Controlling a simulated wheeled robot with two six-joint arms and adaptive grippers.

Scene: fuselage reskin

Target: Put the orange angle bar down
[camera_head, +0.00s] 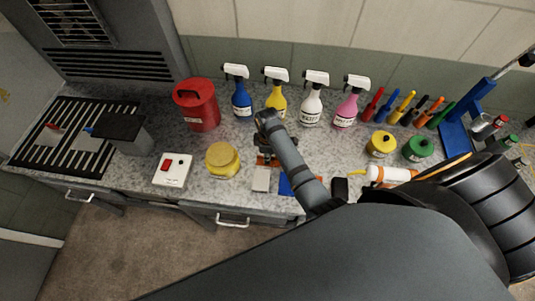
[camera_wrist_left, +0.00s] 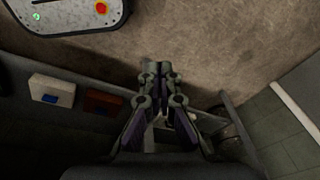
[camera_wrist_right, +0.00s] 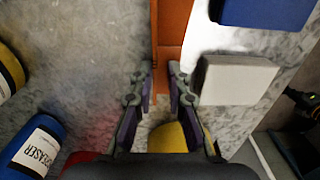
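The orange angle bar (camera_wrist_right: 174,30) stretches up from between my right fingers in the right wrist view, over the speckled worktop. Only a small part of it (camera_head: 263,160) shows in the head view, below my wrist. My right gripper (camera_wrist_right: 161,72) has its fingers close on both sides of the bar and looks shut on it. Whether the bar touches the worktop is hard to tell. My left gripper (camera_wrist_left: 157,68) is empty, with its fingertips nearly together, above the brown floor. It does not show in the head view.
A grey block (camera_head: 261,179) and a blue block (camera_head: 298,184) lie beside the bar. A yellow jar (camera_head: 222,160) and a switch box (camera_head: 172,170) stand to the left. Several spray bottles (camera_head: 312,100) line the wall behind. A white tube (camera_head: 390,174) lies to the right.

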